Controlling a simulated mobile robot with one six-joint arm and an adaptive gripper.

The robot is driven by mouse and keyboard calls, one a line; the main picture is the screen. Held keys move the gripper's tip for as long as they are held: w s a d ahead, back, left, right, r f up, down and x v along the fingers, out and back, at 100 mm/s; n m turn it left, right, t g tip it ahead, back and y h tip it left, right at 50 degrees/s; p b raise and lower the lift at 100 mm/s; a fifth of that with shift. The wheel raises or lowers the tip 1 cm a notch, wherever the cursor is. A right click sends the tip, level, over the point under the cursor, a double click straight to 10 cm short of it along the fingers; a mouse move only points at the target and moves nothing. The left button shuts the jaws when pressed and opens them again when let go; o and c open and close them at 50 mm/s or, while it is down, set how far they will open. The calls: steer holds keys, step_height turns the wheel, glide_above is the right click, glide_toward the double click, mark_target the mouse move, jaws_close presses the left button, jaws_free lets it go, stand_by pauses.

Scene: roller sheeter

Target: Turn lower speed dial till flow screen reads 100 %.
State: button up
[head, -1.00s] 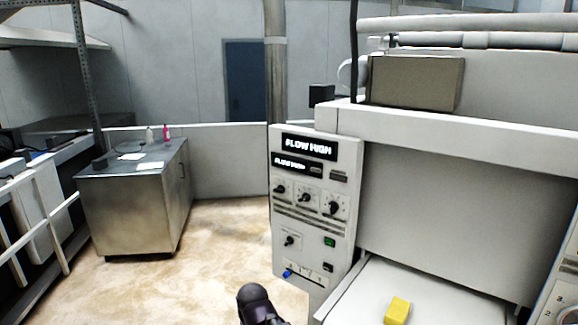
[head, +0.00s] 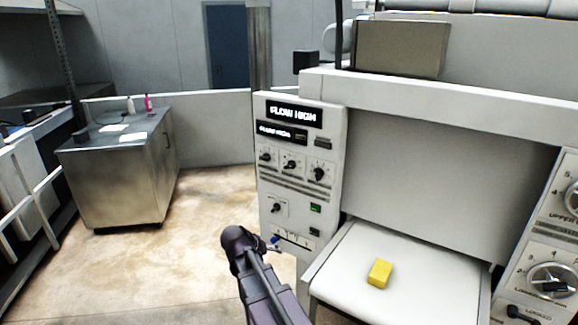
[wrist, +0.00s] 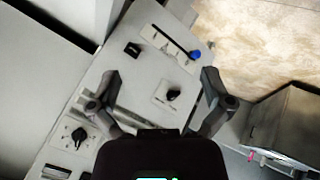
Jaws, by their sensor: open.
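The lower speed dial (head: 553,279), a round knob with a dark bar and numbers around it, is on the right-hand panel at the right edge of the head view. The flow screen (head: 294,115) on the left control panel reads "FLOW HIGH"; a smaller screen (head: 282,132) below it has similar, blurred text. My gripper (wrist: 161,78) is open and empty in the wrist view, its fingers spread in front of the left control panel. In the head view my dark arm rises in front of that panel, far from the lower dial.
The upper dial (head: 572,197) sits above the lower one, cut off by the edge. A black switch (head: 520,313) is below. A yellow block (head: 380,273) lies on the white bed (head: 350,255) between the panels. A metal cabinet (head: 120,180) stands left, with open floor before the machine.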

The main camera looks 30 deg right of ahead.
steer(key=w+d+r+m+t+h+p, duration=0.1)
steer(key=w+d+r+m+t+h, duration=0.1)
steer(key=w+d+r+h, duration=0.45)
steer(key=t+h, duration=0.2)
steer(key=t, duration=0.2)
glide_toward(288, 167)
steer(key=v, duration=0.3)
steer(key=shift+p, duration=0.4)
steer(key=shift+d, duration=0.15)
steer(key=x, duration=1.3)
steer(key=shift+w+d+f, duration=0.1)
steer(key=shift+w+d, duration=0.05)
steer(key=shift+w, duration=0.05)
steer(key=c, duration=1.1)
